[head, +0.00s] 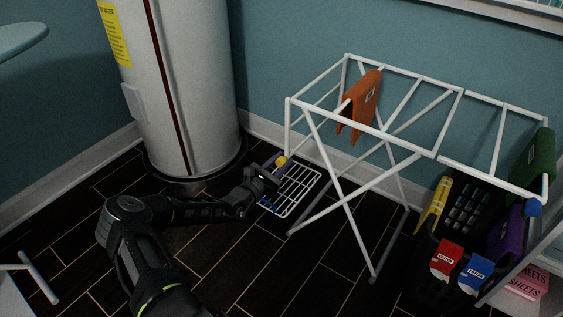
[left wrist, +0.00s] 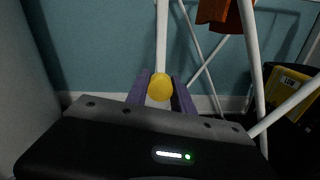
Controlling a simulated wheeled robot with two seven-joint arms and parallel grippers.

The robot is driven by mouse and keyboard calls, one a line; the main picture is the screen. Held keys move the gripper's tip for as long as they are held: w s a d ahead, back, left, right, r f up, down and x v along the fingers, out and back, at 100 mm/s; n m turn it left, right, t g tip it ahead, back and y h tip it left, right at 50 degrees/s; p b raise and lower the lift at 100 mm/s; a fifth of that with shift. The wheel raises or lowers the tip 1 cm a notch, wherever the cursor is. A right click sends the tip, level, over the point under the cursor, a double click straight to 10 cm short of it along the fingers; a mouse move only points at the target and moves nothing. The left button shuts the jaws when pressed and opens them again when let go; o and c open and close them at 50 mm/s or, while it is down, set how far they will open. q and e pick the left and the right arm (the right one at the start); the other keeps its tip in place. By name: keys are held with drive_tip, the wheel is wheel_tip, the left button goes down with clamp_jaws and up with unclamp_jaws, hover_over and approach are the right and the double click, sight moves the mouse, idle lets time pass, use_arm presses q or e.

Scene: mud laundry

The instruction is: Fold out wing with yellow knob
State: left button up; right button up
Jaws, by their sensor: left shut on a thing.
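The white drying rack (head: 436,155) stands on its crossed legs by the wall. Its left wing (head: 300,182), a white wire grid, is low beneath the rack's left end, below the level of the top frame. The yellow knob (head: 281,160) is at the wing's far left corner; it also shows in the left wrist view (left wrist: 160,87), between my purple fingers. My left gripper (head: 271,168) is shut on the yellow knob. The fingers partly hide the wing's edge there. My right gripper is in neither view.
A white water heater (head: 190,80) stands close behind my left arm. An orange cloth (head: 361,108) and a green cloth (head: 538,158) hang on the rack. The right wing is level, with a blue knob (head: 533,207). A dark basket (head: 467,207) and boxes stand below it.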

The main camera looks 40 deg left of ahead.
use_arm(q)
clamp_jaws()
idle(0.7)
drive_tip(key=shift+a, duration=0.1)
